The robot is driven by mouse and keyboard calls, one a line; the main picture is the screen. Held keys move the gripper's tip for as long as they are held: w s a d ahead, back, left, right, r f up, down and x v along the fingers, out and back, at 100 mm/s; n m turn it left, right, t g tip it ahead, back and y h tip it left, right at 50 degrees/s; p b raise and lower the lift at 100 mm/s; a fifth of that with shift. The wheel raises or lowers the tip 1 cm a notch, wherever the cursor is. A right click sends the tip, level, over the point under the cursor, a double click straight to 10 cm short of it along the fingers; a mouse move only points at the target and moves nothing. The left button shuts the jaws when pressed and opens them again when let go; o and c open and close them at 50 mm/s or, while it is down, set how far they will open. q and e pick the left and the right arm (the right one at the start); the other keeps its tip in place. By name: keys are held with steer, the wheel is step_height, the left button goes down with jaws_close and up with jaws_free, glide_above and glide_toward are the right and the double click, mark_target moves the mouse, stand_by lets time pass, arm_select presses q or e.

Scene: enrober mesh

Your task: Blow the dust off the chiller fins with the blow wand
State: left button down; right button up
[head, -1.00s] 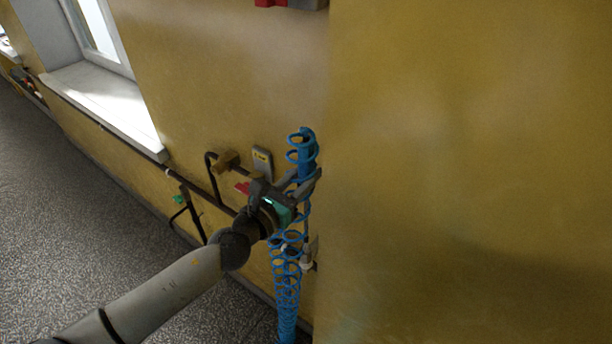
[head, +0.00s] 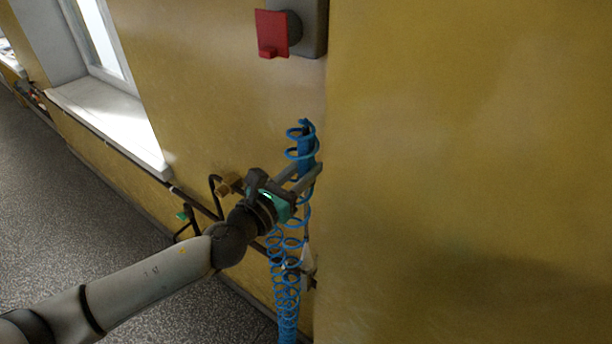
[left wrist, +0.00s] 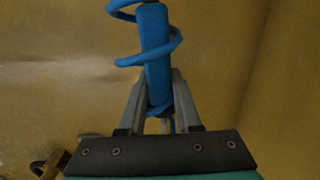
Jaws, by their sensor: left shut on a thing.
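My left gripper (head: 308,174) is shut on the blue handle of the blow wand (head: 305,145), in front of the yellow wall. In the left wrist view the blue handle (left wrist: 155,55) stands nearly upright between the two fingers (left wrist: 158,95). A blue coiled hose (head: 287,300) loops around the handle and hangs below the gripper. The thin lower part of the wand is partly hidden by coils and fingers. My right gripper is not in view. I see no chiller fins in these frames.
A pale fitting (head: 308,262) is on the wall below the gripper. A red switch (head: 272,34) on a grey box is above. A brass-coloured valve (head: 229,184) and dark pipes run along the wall at left. A yellow wall face (head: 470,170) fills the right side. The floor at left is clear.

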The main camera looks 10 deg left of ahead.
arm_select(q)
step_height(320, 180, up, 19)
steer(key=shift+f, duration=0.2)
stand_by(1.0)
steer(key=shift+f, duration=0.15)
